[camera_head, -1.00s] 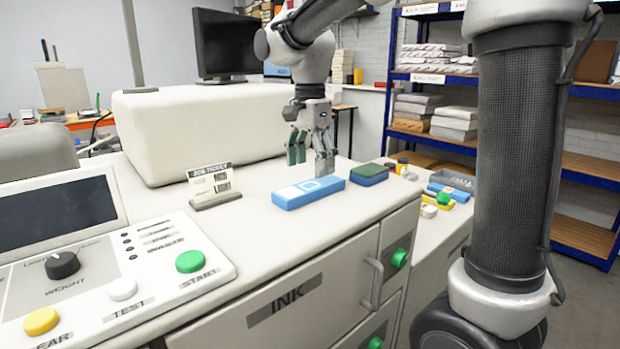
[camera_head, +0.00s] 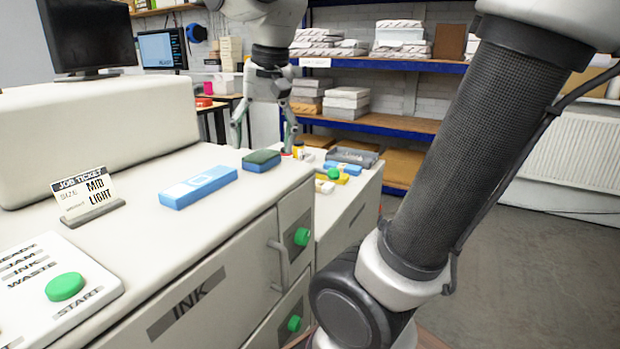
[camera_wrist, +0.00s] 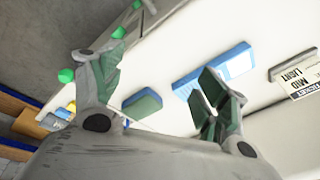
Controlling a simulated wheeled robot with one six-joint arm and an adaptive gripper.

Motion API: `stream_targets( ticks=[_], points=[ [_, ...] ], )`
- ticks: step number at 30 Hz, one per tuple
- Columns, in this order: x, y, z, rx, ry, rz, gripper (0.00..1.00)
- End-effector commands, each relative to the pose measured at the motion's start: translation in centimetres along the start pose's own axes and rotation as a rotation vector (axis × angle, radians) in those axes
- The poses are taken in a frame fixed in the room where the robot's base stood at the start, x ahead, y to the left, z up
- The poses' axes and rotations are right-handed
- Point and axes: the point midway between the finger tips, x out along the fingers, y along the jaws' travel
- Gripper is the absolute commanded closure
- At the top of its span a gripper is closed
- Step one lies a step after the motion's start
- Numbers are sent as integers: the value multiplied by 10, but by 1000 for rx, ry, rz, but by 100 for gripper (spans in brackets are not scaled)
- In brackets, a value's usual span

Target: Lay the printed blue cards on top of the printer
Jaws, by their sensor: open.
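The blue cards (camera_head: 198,187) lie as one flat stack with a pale label on the white top of the printer (camera_head: 150,240). They also show in the wrist view (camera_wrist: 232,66). My gripper (camera_head: 264,142) is open and empty. In the head view it hangs above the far end of the printer top, beyond the cards and near a green-and-blue block (camera_head: 261,160). That block also shows between my fingers in the wrist view (camera_wrist: 142,104). Nothing touches the fingers that I can see.
A job ticket (camera_head: 85,192) reading MID, LIGHT stands left of the cards. A side table (camera_head: 345,195) beyond the printer holds a grey tray (camera_head: 352,157) and small coloured items. Shelves (camera_head: 385,127) with paper stacks stand behind. Floor at right is clear.

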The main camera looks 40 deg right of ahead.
Motion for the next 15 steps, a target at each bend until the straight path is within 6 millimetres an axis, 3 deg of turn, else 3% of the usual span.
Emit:
stream_targets(
  ticks=[1,3,6,10,15],
  points=[
    [5,23,14,-83,31,-15,25],
    [15,49,30,-218,73,-26,25],
    [30,75,49,-375,125,-28,25],
    [43,94,64,-501,165,-21,25],
    [48,99,69,-549,179,-17,25]
  ],
)
